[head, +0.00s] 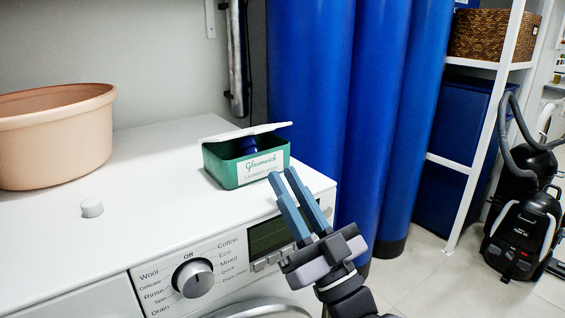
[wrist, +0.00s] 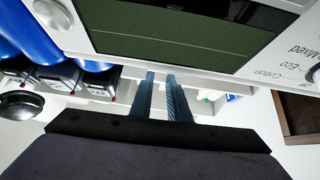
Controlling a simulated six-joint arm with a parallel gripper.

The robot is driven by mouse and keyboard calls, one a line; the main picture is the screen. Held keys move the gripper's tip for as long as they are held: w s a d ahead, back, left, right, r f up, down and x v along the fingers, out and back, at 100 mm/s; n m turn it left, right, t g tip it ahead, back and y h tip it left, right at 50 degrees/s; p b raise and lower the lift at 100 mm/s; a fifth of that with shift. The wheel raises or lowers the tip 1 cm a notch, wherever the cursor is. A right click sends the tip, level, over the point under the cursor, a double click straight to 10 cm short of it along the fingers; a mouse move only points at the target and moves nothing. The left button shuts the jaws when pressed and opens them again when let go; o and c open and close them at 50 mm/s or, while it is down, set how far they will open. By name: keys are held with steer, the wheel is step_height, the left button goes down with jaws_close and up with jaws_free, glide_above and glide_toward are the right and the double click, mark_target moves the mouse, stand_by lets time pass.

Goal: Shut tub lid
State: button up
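The tub (head: 226,172) is a small green box with a white label, on the right part of the white washing machine's top. Its white lid (head: 245,132) is partly open, lying at a slant above the tub with a gap along the front. Something blue shows inside. My gripper (head: 281,173) is in front of the machine's control panel, its fingertips pointing up near the tub's lower right corner; whether they touch it I cannot tell. In the wrist view the two fingers (wrist: 160,76) stand a little apart with nothing between them. The tub is not in the wrist view.
A large peach basin (head: 55,140) and a small white cap (head: 92,208) stand on the machine top (head: 150,185), left of the tub. The knob (head: 193,277) and dark display (head: 270,236) are on the machine's front. Tall blue cylinders (head: 310,90) stand behind at right.

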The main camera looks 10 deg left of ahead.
steer(key=shift+m+t+h, duration=0.4)
steer(key=shift+h, duration=0.5)
steer(key=r+p, duration=0.9)
steer(key=p, duration=0.1)
steer(key=w+d+r+p, duration=0.1)
steer(key=r+p, duration=0.9)
steer(key=w+r+p, duration=0.1)
steer(key=r+p, duration=0.9)
steer(key=p, duration=0.1)
steer(key=shift+d+r, duration=0.2)
steer(key=shift+d, duration=0.2)
jaws_close()
steer(key=a+r+n+g+p, duration=0.4)
steer(key=r+p, duration=0.7)
steer(key=p, duration=1.1)
steer(key=s+d+f+m+g+h+b, duration=0.1)
steer(key=f+g+h, duration=0.6)
steer(key=f, duration=1.3)
steer(key=shift+s+d+f+m+h, duration=0.35)
steer(key=shift+d+m, duration=0.55)
steer(key=shift+d, duration=0.3)
steer(key=shift+a, duration=0.1)
